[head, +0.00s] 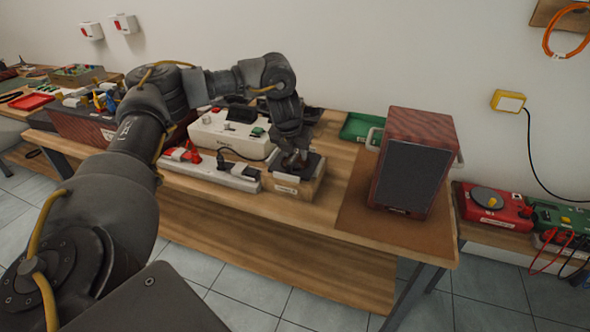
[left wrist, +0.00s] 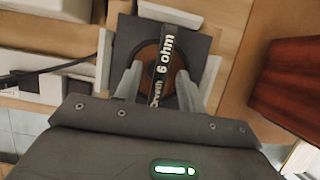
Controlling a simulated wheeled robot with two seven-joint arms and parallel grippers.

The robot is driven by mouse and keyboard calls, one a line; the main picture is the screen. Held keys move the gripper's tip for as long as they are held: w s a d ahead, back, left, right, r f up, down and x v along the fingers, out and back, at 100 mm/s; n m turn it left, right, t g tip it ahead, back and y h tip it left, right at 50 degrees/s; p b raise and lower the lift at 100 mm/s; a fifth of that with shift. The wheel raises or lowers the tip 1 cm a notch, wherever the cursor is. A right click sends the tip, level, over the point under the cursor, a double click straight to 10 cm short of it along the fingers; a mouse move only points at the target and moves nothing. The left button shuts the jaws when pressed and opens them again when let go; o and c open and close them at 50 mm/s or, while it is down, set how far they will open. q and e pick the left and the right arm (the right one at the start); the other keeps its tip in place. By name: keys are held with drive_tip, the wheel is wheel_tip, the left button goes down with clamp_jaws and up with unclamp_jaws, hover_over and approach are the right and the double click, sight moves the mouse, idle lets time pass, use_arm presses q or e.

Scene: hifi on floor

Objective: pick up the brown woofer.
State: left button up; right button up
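The brown woofer (left wrist: 148,54) shows in the left wrist view as a brown disc with a black band marked "6 ohm" across it. It sits in a dark square plate with pale blocks around it. My left gripper (left wrist: 160,74) points down over it, its two fingers on either side of the band, with brown visible between the fingers and the band. In the head view my left gripper (head: 294,160) is low over a small wooden holder (head: 290,188) with a dark top; the woofer is mostly hidden there. My right gripper is not in view.
A red-brown speaker cabinet (head: 413,163) stands on a brown mat (head: 375,217) to the right. A power strip (head: 215,171) and a white box (head: 226,133) lie left of the holder. A green tray (head: 358,127) is behind. Bare wood shows between holder and mat.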

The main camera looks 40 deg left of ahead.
use_arm(q)
drive_tip(key=shift+f, duration=0.25)
idle(0.3)
clamp_jaws()
drive_tip(key=shift+r, duration=0.1)
idle(1.4)
